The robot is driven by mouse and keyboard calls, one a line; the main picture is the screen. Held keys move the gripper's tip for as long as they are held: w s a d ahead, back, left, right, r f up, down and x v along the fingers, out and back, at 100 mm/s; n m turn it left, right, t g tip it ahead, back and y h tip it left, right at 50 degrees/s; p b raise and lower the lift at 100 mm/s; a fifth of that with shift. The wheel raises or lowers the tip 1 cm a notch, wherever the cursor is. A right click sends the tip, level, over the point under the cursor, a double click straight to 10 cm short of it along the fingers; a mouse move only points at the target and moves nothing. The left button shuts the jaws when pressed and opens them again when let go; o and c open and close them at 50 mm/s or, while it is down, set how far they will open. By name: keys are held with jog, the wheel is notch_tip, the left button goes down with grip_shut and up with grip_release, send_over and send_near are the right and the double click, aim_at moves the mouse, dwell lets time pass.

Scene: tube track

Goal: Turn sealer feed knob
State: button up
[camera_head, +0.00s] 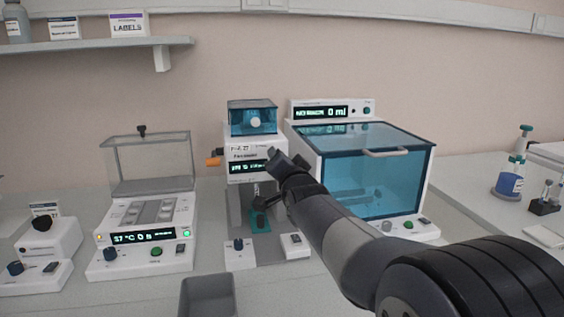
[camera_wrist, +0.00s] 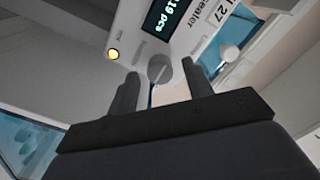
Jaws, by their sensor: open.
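The sealer (camera_head: 240,178) stands in the middle of the bench, a white unit with a lit display and a blue clear top. My gripper (camera_head: 281,158) is in front of the right side of its panel. In the wrist view, a round grey knob (camera_wrist: 160,69) sits on the white panel (camera_wrist: 181,45), below the display. My gripper (camera_wrist: 161,82) is open, with a finger on either side of the knob. A gap shows on each side; I cannot tell how deep the fingers reach. In the head view, the gripper hides this knob.
A machine with a blue clear door (camera_head: 365,180) stands close on the right, behind my arm. A white unit with a clear cover (camera_head: 150,160) stands on the left. A grey bin (camera_head: 207,296) is at the front. A small lit button (camera_wrist: 113,54) is near the knob.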

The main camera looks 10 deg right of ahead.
jog(key=s, duration=1)
jog(key=shift+s+b, duration=0.15)
jog(key=shift+b, duration=0.2)
jog(key=w, duration=1.1)
jog(key=shift+p, duration=0.45)
jog(key=shift+s, duration=0.2)
